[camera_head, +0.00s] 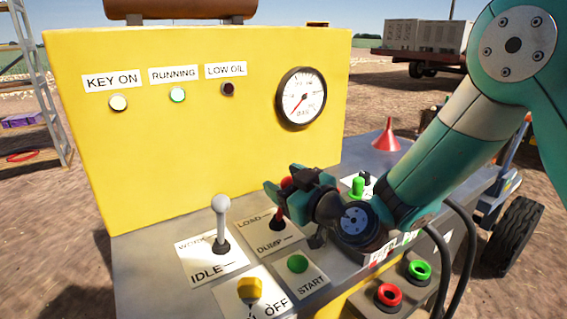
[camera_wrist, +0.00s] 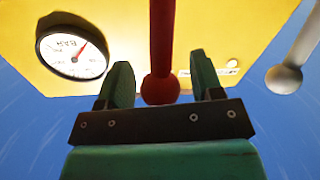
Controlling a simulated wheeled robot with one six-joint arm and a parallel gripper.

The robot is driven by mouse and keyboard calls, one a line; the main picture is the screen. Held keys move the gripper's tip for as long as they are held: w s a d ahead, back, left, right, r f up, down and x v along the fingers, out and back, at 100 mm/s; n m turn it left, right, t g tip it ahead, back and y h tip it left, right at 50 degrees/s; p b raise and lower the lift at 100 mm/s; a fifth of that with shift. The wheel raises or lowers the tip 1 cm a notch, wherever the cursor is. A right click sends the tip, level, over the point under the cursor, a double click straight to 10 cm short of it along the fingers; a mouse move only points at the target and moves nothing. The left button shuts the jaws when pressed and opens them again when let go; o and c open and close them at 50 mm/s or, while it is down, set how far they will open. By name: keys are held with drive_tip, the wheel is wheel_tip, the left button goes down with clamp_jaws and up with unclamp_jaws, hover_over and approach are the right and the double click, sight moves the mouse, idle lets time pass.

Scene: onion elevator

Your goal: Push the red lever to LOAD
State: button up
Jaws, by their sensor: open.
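The gripper is open, with a gap visible on both sides of the knob. I cannot tell exactly which mark the lever points to.
A white-knobbed lever (camera_head: 221,232) stands left of the red lever. A green START button (camera_head: 297,264) and yellow OFF switch (camera_head: 249,290) are in front. The yellow panel (camera_head: 200,150) with a gauge (camera_head: 301,97) rises behind. A red funnel (camera_head: 386,137) stands at right.

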drive_tip(key=shift+w+a, duration=0.3)
